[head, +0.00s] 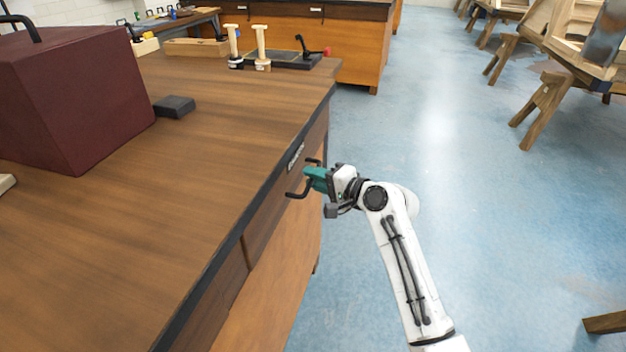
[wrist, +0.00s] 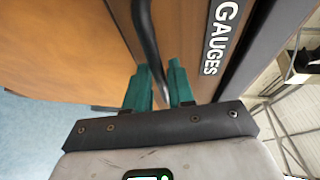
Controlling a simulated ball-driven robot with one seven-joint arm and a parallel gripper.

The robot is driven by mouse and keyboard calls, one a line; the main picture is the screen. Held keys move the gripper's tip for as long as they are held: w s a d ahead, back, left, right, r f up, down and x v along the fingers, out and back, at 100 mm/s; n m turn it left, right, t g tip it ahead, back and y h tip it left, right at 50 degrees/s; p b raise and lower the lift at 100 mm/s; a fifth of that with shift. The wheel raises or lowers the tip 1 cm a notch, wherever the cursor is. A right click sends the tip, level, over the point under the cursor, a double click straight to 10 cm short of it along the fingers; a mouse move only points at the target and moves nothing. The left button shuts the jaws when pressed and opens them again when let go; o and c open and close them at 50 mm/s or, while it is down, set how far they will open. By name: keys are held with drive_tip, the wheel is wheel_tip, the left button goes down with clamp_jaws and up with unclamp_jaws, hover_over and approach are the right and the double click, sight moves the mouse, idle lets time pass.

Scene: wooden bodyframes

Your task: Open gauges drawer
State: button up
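The gauges drawer (head: 290,190) is in the side of the wooden workbench, just under its top, and its front looks flush with the bench. Its white-lettered "GAUGES" label (wrist: 216,38) shows in the wrist view, and a small label (head: 296,156) shows in the head view. The drawer's black bar handle (wrist: 145,30) stands out from the front. My gripper (head: 312,180), with teal fingers, is at the handle. In the wrist view the fingers (wrist: 160,88) lie close on either side of the bar, with little gap. The contact itself is partly hidden.
A dark red box (head: 75,95) and a small black block (head: 174,106) stand on the bench top (head: 130,220). Wooden stands (head: 545,105) are at the upper right. The blue floor (head: 470,180) beside my arm is clear.

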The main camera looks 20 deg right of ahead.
drive_tip(key=shift+w+a+f, duration=0.1)
drive_tip(key=shift+w+a, duration=0.15)
drive_tip(key=shift+w, duration=0.1)
clamp_jaws()
idle(0.3)
